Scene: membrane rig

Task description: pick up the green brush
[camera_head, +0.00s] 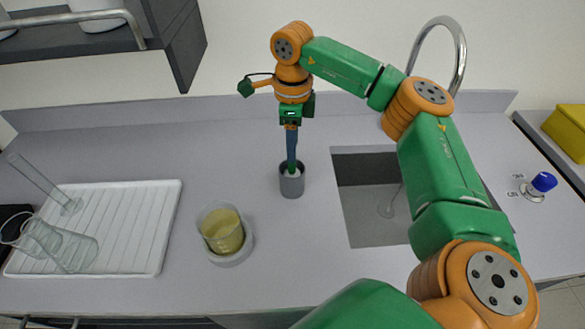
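The green brush (291,162) stands upright in a small grey cup (292,184) on the counter, with its lower end hidden inside the cup. My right gripper (291,131) points straight down over the cup, at the top of the brush. Its fingers line up with the brush handle and look very close to it or touching it. They are small and seen edge-on, so I cannot tell whether they are open or shut on the handle. My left gripper is not in view.
A beaker of yellowish liquid (223,232) stands on a round base front left of the cup. A white drying rack (130,225) with glassware lies at left. A sink (372,215) with a tall tap (461,60) is at right. A shelf (100,45) hangs upper left.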

